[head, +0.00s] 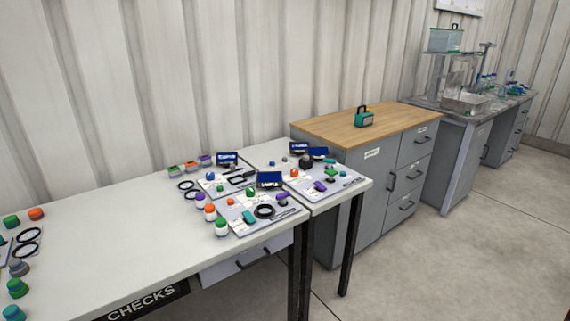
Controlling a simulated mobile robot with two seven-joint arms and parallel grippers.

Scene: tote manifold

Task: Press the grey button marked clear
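I cannot make out a grey button marked clear in the head view; lettering on the small devices is too small to read. Small dark units with blue faces stand on the tables, one at the back (227,158), one nearer the front (269,180) and another on the right table (299,147). Whether any of them carries a grey button cannot be told. Neither of my grippers is in view.
A long white table (130,220) has bare room in its middle. Trays with tools, bottles (221,227) and rings (265,211) crowd its right end. A wood-topped cabinet (345,125) bears a green case (364,117). Floor (460,240) at the right is clear.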

